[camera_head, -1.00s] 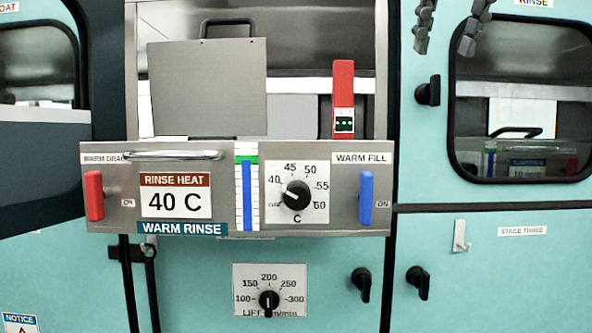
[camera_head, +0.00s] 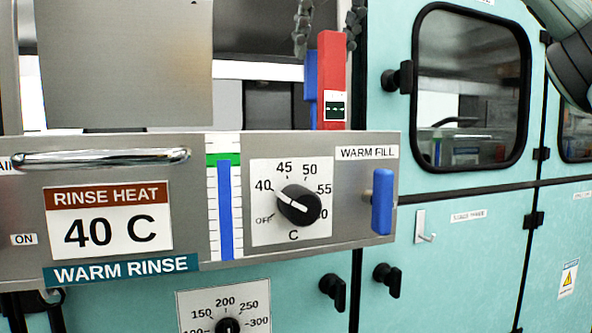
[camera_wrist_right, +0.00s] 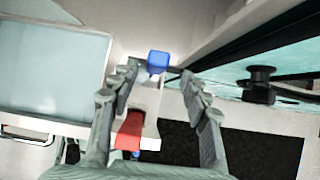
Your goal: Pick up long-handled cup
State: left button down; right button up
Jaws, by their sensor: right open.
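I cannot make out a long-handled cup for certain in either view. A tall red upright piece (camera_head: 332,75) with a green-and-black label stands behind the control panel in the head view, with a blue piece (camera_head: 310,75) beside it. My right gripper (camera_head: 326,48) hangs at the top edge there, its fingers apart above the red piece. In the right wrist view, my open right gripper (camera_wrist_right: 160,90) has a blue block (camera_wrist_right: 157,62) and a red piece (camera_wrist_right: 130,132) below and between its fingers. Contact is not visible. My left gripper is not in view.
The control panel (camera_head: 370,155) juts out, with a chrome handle (camera_head: 100,158), a dial (camera_head: 299,205) and a blue lever (camera_head: 382,202). A grey plate (camera_head: 125,60) stands behind it. A teal door (camera_head: 385,120) with a black knob is at right. A pale basin (camera_wrist_right: 50,75) lies left.

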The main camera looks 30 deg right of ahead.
aim_at(315, 57)
jog(key=x, duration=0.5)
jog(key=shift+w+a+r, duration=0.15)
jog(key=shift+w+a, duration=0.05)
jog(key=shift+w, duration=0.05)
jog(key=shift+r, duration=0.1)
grip_shut()
